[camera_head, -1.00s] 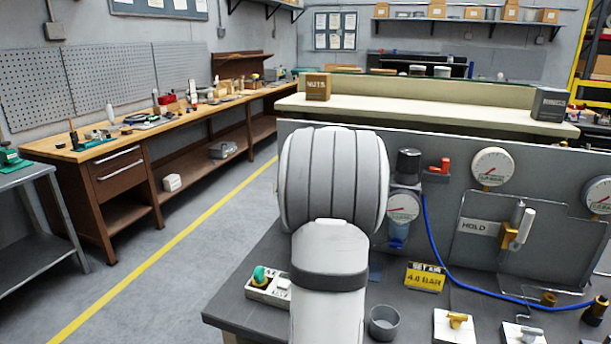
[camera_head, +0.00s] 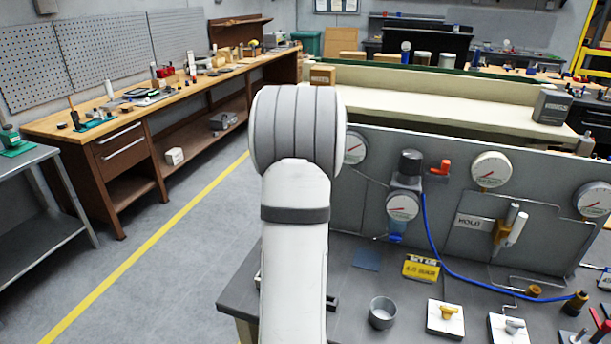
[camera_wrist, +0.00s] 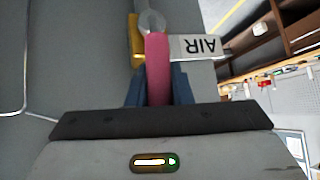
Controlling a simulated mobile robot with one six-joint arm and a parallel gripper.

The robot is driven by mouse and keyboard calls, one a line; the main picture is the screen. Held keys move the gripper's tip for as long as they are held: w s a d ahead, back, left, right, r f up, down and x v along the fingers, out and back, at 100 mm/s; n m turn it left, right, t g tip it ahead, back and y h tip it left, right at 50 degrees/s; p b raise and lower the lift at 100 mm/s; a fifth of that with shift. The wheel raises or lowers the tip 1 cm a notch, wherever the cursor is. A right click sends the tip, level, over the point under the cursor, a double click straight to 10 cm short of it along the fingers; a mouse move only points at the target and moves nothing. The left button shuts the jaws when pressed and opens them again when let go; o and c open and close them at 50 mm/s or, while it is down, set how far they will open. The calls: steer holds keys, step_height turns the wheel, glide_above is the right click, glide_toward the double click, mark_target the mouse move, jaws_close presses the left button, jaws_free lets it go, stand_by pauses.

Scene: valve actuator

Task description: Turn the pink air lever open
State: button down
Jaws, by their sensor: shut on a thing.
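In the wrist view, the pink air lever (camera_wrist: 158,62) stands between the two blue fingers of my gripper (camera_wrist: 159,88). The gripper is shut on the lever, with its far end reaching past the fingertips to a round pale pivot and a brass-coloured valve body (camera_wrist: 136,42). A white label reading AIR (camera_wrist: 196,46), upside down in this view, sits beside the lever. In the head view my own arm hides the gripper and the pink lever.
The grey panel carries several gauges (camera_head: 491,170), a HOLD label (camera_head: 474,222) with a white-handled valve (camera_head: 515,229), and a red-handled valve (camera_head: 441,168). A blue hose (camera_head: 440,255) curves down to the bench.

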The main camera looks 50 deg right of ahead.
steer(key=shift+f, duration=0.1)
stand_by(0.3)
steer(key=c, duration=1.3)
jaws_free()
steer(key=shift+w, duration=0.1)
steer(key=shift+s+a+r, duration=0.2)
steer(key=shift+a+r, duration=0.05)
steer(key=shift+r, duration=0.15)
steer(key=p+v, duration=0.1)
steer(key=v, duration=0.6)
steer(key=shift+f, duration=0.1)
